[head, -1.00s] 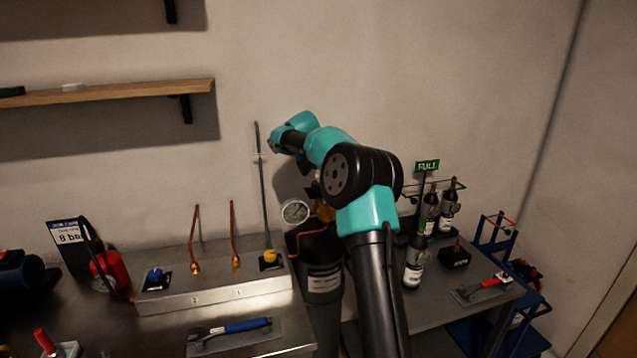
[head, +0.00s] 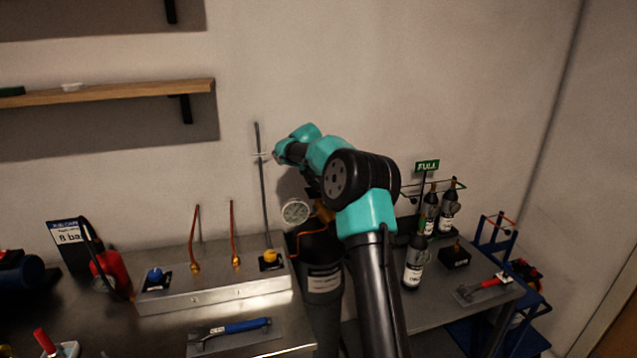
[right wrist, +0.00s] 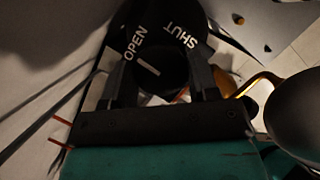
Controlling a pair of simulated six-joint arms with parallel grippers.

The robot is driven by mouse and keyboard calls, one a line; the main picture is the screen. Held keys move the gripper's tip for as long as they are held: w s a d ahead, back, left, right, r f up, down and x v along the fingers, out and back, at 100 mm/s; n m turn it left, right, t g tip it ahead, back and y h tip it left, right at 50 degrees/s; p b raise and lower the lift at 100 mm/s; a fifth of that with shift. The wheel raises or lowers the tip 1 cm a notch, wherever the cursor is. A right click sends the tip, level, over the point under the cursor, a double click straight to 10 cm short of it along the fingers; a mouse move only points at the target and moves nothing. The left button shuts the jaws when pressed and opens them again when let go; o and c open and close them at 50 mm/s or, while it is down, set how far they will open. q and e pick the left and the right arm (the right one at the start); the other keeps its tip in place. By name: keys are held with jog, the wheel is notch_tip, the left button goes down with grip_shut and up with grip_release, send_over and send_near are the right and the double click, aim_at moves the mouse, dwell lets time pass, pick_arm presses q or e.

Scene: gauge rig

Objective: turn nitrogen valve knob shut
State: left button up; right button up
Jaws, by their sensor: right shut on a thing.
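The nitrogen valve knob (right wrist: 162,68) is black and shows in the right wrist view between my fingers. The dial around it reads OPEN at upper left and SHUT at upper right. A short white mark on the knob slants up-left, on the OPEN side. My right gripper (right wrist: 165,82) is shut on the knob, one finger on each side. In the head view my right arm hides the knob and fingers. The dark cylinder (head: 322,283) with a pale label stands below, beside a round gauge (head: 295,211). My left gripper is not in view.
A metal panel (head: 215,292) with blue and yellow knobs and two copper tubes stands left of the cylinder. A thin upright rod (head: 262,190) is near my wrist. Dark bottles (head: 413,262) and a FULL sign (head: 427,166) stand on the right bench. A wooden shelf (head: 110,92) is upper left.

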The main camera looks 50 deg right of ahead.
jog(key=c, duration=0.3)
jog(key=shift+m, duration=0.5)
jog(key=m+g, duration=0.2)
jog(key=m, duration=0.2)
jog(key=shift+w+m, duration=0.1)
jog(key=shift+m, duration=0.2)
jog(key=m, duration=0.2)
jog(key=m+g, duration=0.1)
jog(key=shift+m+g+y, duration=0.3)
jog(key=shift+m, duration=0.1)
jog(key=shift+m+g+y, duration=0.3)
jog(key=shift+m, duration=0.8)
jog(key=shift+m+g+y, duration=0.3)
jog(key=shift+m, duration=0.6)
jog(key=o, duration=0.9)
jog(key=shift+d, duration=0.1)
